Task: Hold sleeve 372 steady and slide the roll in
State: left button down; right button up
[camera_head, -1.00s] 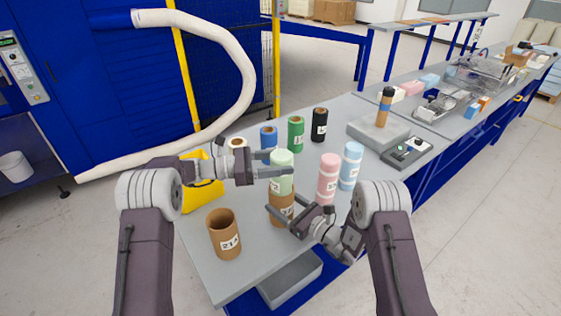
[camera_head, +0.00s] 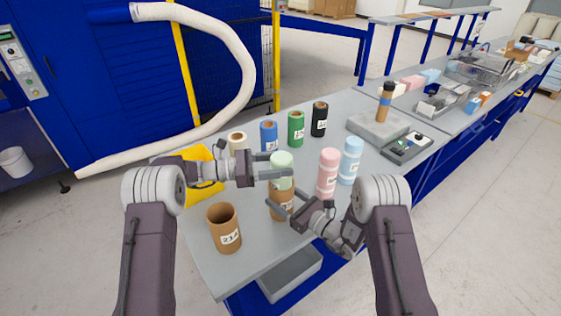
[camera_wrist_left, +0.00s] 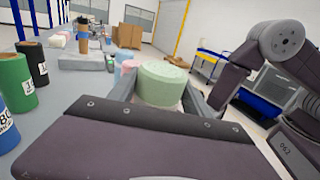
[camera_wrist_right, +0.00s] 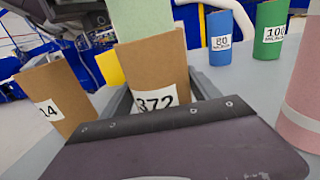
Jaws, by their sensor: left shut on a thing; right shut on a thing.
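Sleeve 372 is a brown cardboard tube (camera_wrist_right: 155,80) standing upright on the table; it also shows in the head view (camera_head: 281,208). My right gripper (camera_head: 281,203) is shut on it, low on its sides. The light green foam roll (camera_head: 281,160) stands upright over the sleeve, its lower end at the sleeve's mouth. In the right wrist view the roll (camera_wrist_right: 141,22) passes behind the sleeve's near rim, so it appears partly inside. My left gripper (camera_head: 279,173) is shut on the roll, which also shows in the left wrist view (camera_wrist_left: 162,84).
Another brown sleeve (camera_head: 224,229) stands at the front left. Pink (camera_head: 327,174) and light blue (camera_head: 350,162) rolls stand close on the right. Blue (camera_head: 269,136), green (camera_head: 296,128) and black (camera_head: 319,120) tubes stand behind. A grey bin (camera_head: 290,275) sits below the table's front edge.

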pick_arm(q)
jog(key=shift+f, duration=0.6)
jog(key=shift+f, duration=0.2)
jog(key=shift+f, duration=1.8)
jog(key=shift+c, duration=2)
grip_release()
jog(key=shift+a, duration=0.1)
jog(key=s+a+r, duration=0.1)
jog(key=a+r, duration=0.2)
jog(key=a, duration=0.3)
jog(key=shift+a, duration=0.35)
